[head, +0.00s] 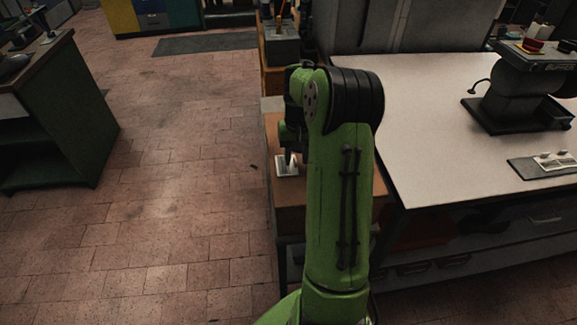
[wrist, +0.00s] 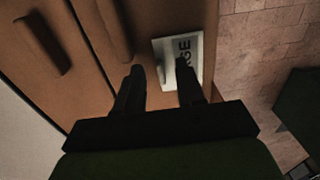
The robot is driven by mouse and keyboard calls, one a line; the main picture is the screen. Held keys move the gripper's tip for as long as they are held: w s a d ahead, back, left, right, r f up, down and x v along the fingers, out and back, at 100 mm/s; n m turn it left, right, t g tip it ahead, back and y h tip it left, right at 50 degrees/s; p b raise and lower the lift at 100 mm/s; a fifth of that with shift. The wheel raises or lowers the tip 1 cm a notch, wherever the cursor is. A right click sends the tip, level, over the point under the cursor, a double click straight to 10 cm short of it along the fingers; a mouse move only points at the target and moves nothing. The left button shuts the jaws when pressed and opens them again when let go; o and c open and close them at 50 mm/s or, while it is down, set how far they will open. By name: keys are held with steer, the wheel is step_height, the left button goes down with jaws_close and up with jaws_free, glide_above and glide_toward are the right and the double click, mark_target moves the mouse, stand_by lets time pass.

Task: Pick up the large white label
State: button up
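The large white label (wrist: 165,58) lies on the brown wooden surface (wrist: 72,15), near its edge. The right fingertip overlaps the label in the wrist view and the left one is over bare wood. I cannot tell whether they touch. In the head view my arm hides much of the wooden top.
A white table (head: 430,120) with a dark machine (head: 510,95) stands to the right. A dark green cabinet (head: 60,120) stands at the left. Two brown raised bars (wrist: 42,42) lie on the wood near my fingers.

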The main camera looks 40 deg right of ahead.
mark_target(296, 162)
steer(key=shift+f, duration=0.75)
steer(key=shift+r, duration=0.1)
steer(key=shift+c, duration=0.4)
jaws_close()
step_height(296, 162, up, 13)
steer(key=p, duration=0.4)
steer(key=shift+p, duration=0.4)
